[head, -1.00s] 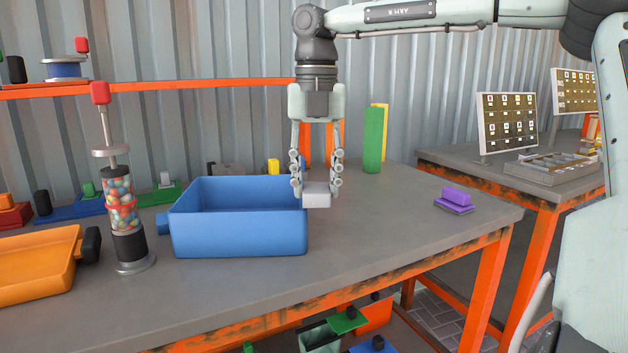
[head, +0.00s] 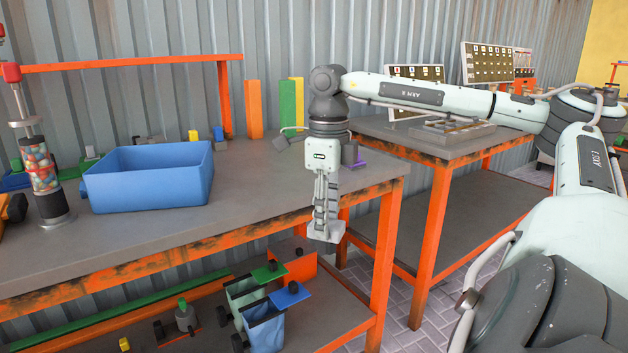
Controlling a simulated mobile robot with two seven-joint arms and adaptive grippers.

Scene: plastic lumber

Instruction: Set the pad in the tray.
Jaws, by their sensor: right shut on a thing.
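My right gripper (head: 324,205) points down and is shut on a small whitish block (head: 326,233), which looks like the pad. It holds the block in the air, and in the picture they overlap the front right edge of the work table. A grey compartmented tray (head: 455,135) lies on the far table at the right, partly behind my right arm. A blue open bin (head: 150,195) stands on the work table to the left of the gripper. My left gripper is out of view.
A purple block (head: 358,161) shows partly behind the gripper on the work table (head: 255,205). Orange, green (head: 287,103) and yellow upright boards stand at the back. A gumball column (head: 40,170) stands left. A gap separates the far table (head: 400,139).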

